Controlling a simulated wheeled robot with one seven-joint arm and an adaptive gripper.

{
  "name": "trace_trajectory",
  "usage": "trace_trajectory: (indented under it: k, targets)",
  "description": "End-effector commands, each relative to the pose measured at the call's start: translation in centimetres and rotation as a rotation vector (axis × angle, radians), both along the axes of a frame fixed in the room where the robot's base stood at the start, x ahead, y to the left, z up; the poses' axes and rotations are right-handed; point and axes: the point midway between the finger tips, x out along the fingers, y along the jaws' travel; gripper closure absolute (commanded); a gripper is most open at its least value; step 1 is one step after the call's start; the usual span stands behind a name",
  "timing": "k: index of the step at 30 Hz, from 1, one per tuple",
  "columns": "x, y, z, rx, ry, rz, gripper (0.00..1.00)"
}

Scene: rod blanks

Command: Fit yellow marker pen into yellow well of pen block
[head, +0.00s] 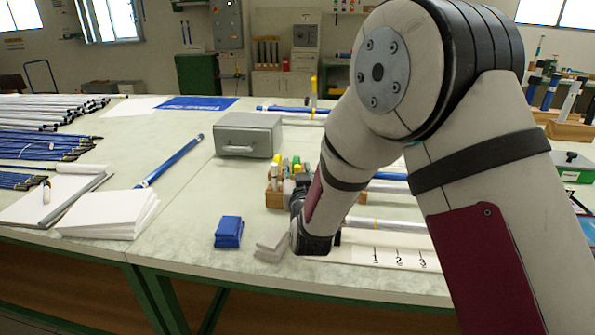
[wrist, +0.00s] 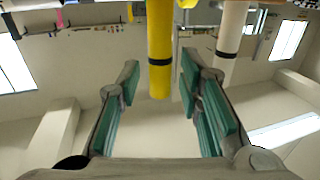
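In the wrist view a yellow marker pen (wrist: 160,50) with a black band runs down from the top edge, its free end between the fingers. My gripper (wrist: 159,76) is open, with a visible gap on each side of the pen. A white pen (wrist: 230,40) with a dark band is to the right of the fingers. In the head view a wooden pen block (head: 274,198) holds several pens with white, yellow and green parts. My dark wrist (head: 313,242) is just right of it; the fingertips are hidden there. The yellow well cannot be made out.
A grey metal box (head: 248,136) stands behind the block. A numbered white strip (head: 400,257) is at right. Blue rods and paper stacks lie left.

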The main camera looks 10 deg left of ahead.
Motion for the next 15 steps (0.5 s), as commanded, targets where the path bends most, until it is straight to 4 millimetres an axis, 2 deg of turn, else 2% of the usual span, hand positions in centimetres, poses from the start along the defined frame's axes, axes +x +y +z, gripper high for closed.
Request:
trace_trajectory:
  k: [8, 15]
  targets:
    - [0.0, 0.0, 0.5, 0.0, 0.0, 0.0, 0.67]
    - [-4.3, -0.9, 0.3, -0.003, 0.003, 0.002, 0.67]
